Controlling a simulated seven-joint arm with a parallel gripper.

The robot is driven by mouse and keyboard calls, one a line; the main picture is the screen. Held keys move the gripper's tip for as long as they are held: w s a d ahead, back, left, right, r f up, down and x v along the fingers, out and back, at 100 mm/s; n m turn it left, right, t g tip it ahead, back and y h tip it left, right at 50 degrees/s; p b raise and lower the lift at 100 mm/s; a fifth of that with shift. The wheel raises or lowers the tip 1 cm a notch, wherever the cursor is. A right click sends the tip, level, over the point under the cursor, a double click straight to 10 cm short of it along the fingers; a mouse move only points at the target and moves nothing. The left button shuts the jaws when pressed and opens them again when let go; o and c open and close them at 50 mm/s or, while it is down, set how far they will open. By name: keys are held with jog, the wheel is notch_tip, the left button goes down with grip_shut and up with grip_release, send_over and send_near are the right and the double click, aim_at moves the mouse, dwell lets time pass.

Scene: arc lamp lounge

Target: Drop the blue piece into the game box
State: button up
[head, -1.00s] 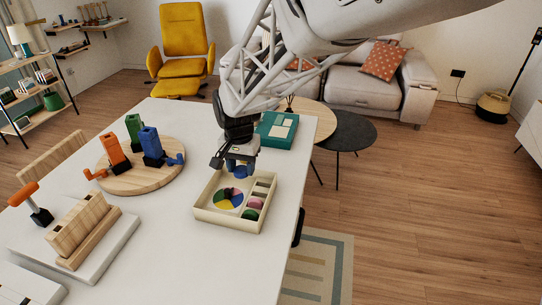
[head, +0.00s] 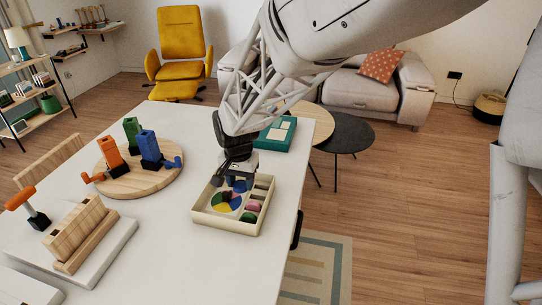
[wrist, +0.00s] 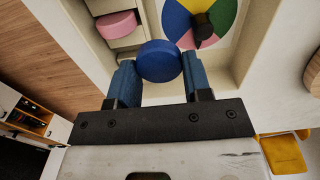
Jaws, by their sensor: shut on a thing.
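The game box (head: 224,224) is a shallow cream tray near the right edge of the white table. It holds a multi-coloured wheel with a dark central knob (wrist: 204,26) and a row of compartments on its right in the head view. The blue piece (wrist: 160,61) is a round disc pinched between the two blue fingertips of my gripper (wrist: 160,80). In the head view my gripper (head: 238,184) is low over the box's far part. There the blue piece is hard to tell from the blue fingertips. Whether it touches the box is unclear.
A pink piece (head: 253,205) and a green piece (head: 248,217) lie in the box's compartments. A round wooden board (head: 140,184) with orange, green and blue holders stands to the left. A teal box (head: 277,134) lies behind.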

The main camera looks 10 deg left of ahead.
jog(key=shift+f, duration=0.8)
jog(key=o, duration=1)
jog(key=shift+c, duration=0.2)
jog(key=shift+r, duration=0.15)
jog(key=shift+r, duration=3.8)
